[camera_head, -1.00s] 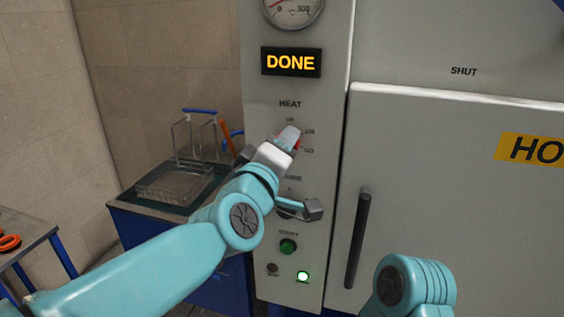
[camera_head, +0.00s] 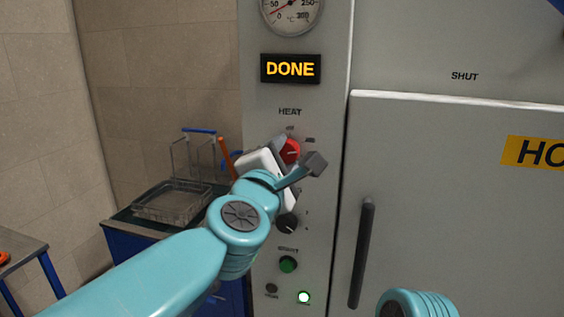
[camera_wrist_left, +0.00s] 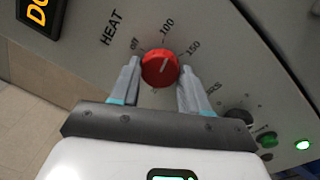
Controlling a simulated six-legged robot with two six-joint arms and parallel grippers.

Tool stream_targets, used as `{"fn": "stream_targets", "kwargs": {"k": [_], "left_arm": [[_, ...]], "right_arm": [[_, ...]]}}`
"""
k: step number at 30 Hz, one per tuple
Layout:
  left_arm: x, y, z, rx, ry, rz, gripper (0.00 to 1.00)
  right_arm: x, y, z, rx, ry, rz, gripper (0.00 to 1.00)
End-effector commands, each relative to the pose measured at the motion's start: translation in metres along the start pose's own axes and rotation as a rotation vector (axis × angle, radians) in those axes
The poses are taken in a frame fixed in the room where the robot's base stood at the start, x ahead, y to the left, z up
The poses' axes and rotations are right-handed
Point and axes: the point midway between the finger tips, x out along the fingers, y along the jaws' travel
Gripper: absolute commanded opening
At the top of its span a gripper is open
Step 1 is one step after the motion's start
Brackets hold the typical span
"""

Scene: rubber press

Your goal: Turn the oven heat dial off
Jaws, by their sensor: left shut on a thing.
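The red heat dial (camera_head: 290,150) sits on the grey control panel (camera_head: 327,60), below the word HEAT. In the left wrist view the dial (camera_wrist_left: 160,67) shows a white pointer line aimed roughly at the 100 mark. The off mark (camera_wrist_left: 136,43) lies to the left of that and 150 to the right. My left gripper (camera_wrist_left: 162,80) is shut on the dial, one finger on each side. In the head view this gripper (camera_head: 283,166) covers the dial's lower left part. My right gripper is out of view.
A DONE display (camera_head: 290,68) and a gauge (camera_head: 291,12) are above. A black knob (camera_head: 287,223), a green button (camera_head: 288,264) and a lit button (camera_head: 304,297) are below. The oven door handle (camera_head: 361,255) stands to the right. A wire basket (camera_head: 172,201) is at left.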

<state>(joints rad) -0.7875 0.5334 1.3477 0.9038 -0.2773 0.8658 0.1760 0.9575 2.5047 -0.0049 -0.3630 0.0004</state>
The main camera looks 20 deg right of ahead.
Motion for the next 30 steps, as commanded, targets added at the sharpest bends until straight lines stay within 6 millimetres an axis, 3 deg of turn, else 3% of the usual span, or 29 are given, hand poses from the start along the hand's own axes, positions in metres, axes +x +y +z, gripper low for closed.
{"fn": "stream_targets", "kwargs": {"k": [30], "left_arm": [[0.0, 0.001, 0.003, -0.958, 0.055, 0.015, 0.15]], "right_arm": [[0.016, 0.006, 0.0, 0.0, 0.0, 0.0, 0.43]]}}
